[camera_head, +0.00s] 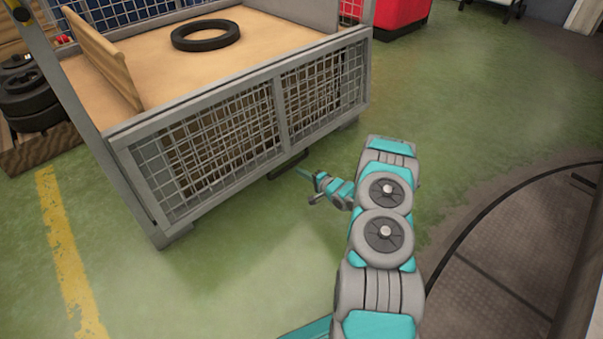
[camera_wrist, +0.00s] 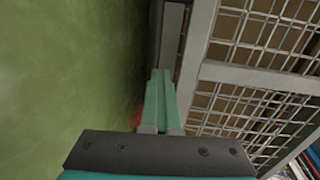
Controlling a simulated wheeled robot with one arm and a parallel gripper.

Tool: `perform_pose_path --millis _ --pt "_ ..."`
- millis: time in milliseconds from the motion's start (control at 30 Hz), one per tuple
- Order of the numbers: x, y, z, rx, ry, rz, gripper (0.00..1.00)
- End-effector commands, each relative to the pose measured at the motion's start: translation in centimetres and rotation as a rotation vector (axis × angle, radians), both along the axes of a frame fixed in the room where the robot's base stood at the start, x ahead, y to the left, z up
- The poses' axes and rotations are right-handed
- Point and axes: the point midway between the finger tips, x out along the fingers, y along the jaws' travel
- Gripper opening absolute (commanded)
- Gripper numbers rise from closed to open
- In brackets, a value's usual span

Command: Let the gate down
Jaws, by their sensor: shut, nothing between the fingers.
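The gate, a grey-framed wire-mesh panel (camera_head: 278,110), forms the front of a grey metal cage in the head view. It stands roughly upright, with brown boards visible behind its mesh. My gripper (camera_head: 305,173) is low in front of the panel, close to a dark bar (camera_head: 288,166) at the cage's lower edge. In the wrist view my green fingers (camera_wrist: 160,78) are together and empty, pointing along a grey strip (camera_wrist: 172,40) beside the mesh panel (camera_wrist: 240,99). I cannot tell whether the fingertips touch it.
A black tyre (camera_head: 206,35) lies on the cage's tan board surface (camera_head: 150,70), with a wooden plank (camera_head: 102,58) at its left. More tyres (camera_head: 32,95) are stacked at far left. A red cabinet (camera_head: 402,14) stands behind. The green floor (camera_head: 480,105) is clear at right, before a dark curved turntable edge (camera_head: 470,228).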

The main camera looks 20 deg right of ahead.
Motion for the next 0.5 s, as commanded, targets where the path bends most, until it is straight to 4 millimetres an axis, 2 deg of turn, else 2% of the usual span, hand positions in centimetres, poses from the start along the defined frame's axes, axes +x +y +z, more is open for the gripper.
perform_pose_path --millis 267,500 --pt "0.0 0.0 0.0 0.0 0.0 0.0 0.0" --pt "0.01 -0.01 0.01 0.0 0.0 0.0 0.24"
